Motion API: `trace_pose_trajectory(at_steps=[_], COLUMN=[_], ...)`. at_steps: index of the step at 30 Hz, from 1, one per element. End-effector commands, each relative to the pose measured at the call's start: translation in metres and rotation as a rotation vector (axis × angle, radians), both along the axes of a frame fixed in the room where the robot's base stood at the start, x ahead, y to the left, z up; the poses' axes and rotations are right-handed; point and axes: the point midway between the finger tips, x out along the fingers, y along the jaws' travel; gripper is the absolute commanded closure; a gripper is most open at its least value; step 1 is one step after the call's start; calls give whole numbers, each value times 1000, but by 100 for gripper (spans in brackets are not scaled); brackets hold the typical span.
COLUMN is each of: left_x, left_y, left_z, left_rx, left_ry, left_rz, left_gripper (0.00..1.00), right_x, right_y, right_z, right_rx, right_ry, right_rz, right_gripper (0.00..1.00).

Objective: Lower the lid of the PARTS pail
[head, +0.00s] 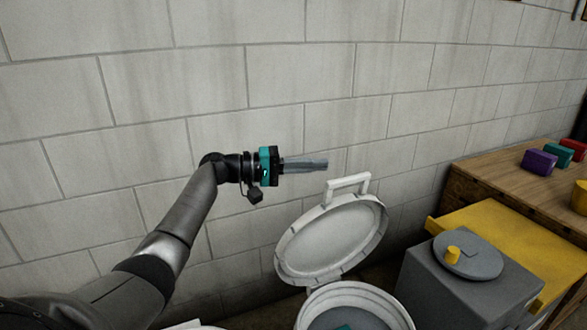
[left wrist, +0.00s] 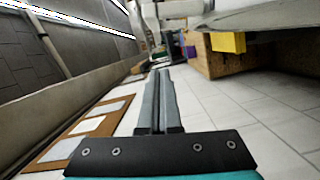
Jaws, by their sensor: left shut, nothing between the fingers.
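A white pail (head: 352,288) stands at the bottom of the head view, cut off by the frame edge. No label shows on the part in view. Its round white lid (head: 330,243) is raised, tilted back behind the opening, with its inner face showing. A squared white handle (head: 347,184) sticks up from the lid's upper edge. My left gripper (head: 326,163) is shut and empty, pointing right, with its tips just above and left of the handle in the picture. They look apart from it. In the left wrist view the closed fingers (left wrist: 160,78) hold nothing. My right gripper is out of view.
A grey box (head: 465,285) with a round grey lid (head: 468,254) and yellow knob stands right of the pail. A yellow panel (head: 500,232) lies behind it. A wooden bench (head: 500,170) with coloured blocks is at the right. The block wall (head: 300,80) is behind my arm.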

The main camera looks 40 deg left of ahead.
Motion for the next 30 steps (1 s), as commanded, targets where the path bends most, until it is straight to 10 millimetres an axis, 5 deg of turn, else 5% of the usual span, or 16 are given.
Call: trace_pose_trajectory(at_steps=[3,13,30], left_x=[16,-1,-6], left_y=[-18,-41,-49], left_z=[-2,-8,-8], left_rx=[1,1,0], left_ry=[0,2,1], left_rz=[-2,-1,0], left_gripper=[100,100,100], right_x=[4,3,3], right_y=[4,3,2], right_z=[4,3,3], right_rx=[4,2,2], right_ry=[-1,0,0], right_rz=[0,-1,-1], right_gripper=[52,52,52])
